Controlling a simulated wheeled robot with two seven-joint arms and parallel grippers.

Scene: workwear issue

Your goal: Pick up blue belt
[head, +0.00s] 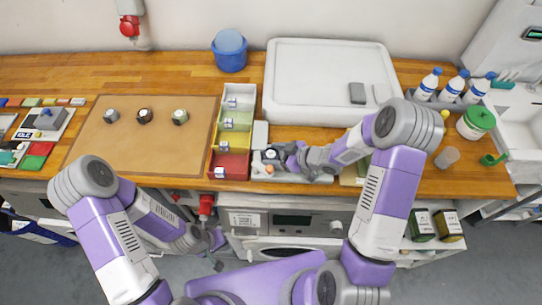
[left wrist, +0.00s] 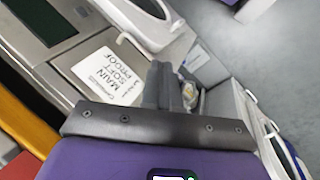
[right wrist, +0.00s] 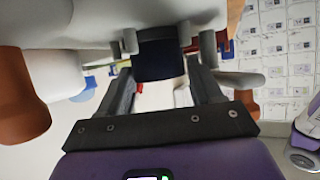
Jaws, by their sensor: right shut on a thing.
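My right gripper (head: 282,157) is at the white stand on the counter, just right of the divided bin. It is shut on a small dark navy thing (right wrist: 160,58), which shows between its fingers in the right wrist view and appears to be the blue belt. In the head view the belt is mostly hidden by the gripper, so its shape cannot be told. My left gripper (head: 217,262) is low in front of the counter, away from the worktop. Its fingers (left wrist: 170,86) are together with nothing between them.
Three small coiled items lie on the brown mat (head: 130,150): grey (head: 110,115), dark (head: 145,116) and green (head: 180,116). The divided bin (head: 222,140) stands beside the mat.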

